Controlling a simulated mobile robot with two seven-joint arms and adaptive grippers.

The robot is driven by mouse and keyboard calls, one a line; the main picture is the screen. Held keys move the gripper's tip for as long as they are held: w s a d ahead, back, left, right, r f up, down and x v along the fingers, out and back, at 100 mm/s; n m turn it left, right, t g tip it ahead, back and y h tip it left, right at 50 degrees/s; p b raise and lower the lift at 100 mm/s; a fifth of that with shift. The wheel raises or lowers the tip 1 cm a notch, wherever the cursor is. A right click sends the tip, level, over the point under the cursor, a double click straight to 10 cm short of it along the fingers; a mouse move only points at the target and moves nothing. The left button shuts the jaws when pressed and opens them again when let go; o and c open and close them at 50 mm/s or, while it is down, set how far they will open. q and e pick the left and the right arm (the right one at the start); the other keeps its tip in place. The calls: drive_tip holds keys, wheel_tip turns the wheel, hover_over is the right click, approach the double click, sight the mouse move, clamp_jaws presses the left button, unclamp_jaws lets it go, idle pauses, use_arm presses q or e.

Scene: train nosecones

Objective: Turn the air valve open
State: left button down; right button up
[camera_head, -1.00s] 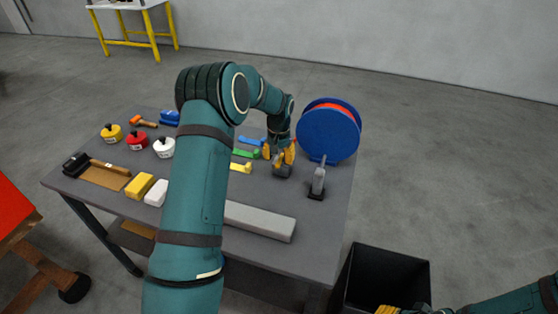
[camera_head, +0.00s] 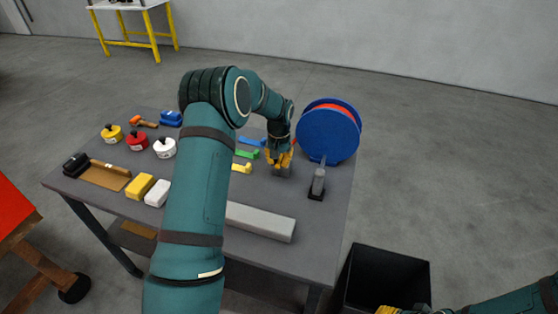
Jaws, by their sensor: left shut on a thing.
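My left gripper (camera_head: 281,164), with yellow fingers, points down at the right part of the dark grey table (camera_head: 190,245). It is shut on a small grey piece, which I take to be the air valve (camera_head: 283,173). The fingers and wrist hide most of this piece, so its handle angle cannot be read. My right gripper (camera_head: 389,310) shows only as a bit of yellow at the bottom edge, by the black bin; its fingers are cut off.
A blue reel (camera_head: 328,136) with red hose and a grey upright tool (camera_head: 317,182) stand right of the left gripper. Green (camera_head: 247,154) and yellow (camera_head: 241,168) pieces lie left of it. A long grey bar (camera_head: 260,221) lies in front. A black bin (camera_head: 385,279) stands on the floor.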

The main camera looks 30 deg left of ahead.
use_arm(q)
drive_tip(key=shift+d+f, duration=0.1)
drive_tip(key=n, duration=0.3)
drive_tip(key=d+n, duration=0.1)
drive_tip(key=shift+w+d+b, duration=0.1)
drive_tip(key=shift+w+b, duration=0.15)
drive_tip(key=shift+b, duration=0.05)
drive_tip(key=n, duration=0.4)
drive_tip(key=shift+w+d, duration=0.35)
drive_tip(key=n, duration=0.2)
drive_tip(key=w+n, duration=0.1)
drive_tip(key=n+p, duration=0.1)
drive_tip(key=n, duration=0.1)
drive_tip(key=shift+w+d+n, duration=0.2)
drive_tip(key=shift+d+n, duration=0.1)
drive_tip(key=shift+w+n, duration=0.3)
drive_tip(key=shift+n, duration=0.75)
drive_tip(key=shift+w+n, duration=0.3)
drive_tip(key=shift+n, duration=0.75)
drive_tip(key=shift+p, duration=0.3)
drive_tip(key=c, duration=0.9)
unclamp_jaws()
drive_tip(key=shift+w+a, duration=0.1)
drive_tip(key=shift+c, duration=0.2)
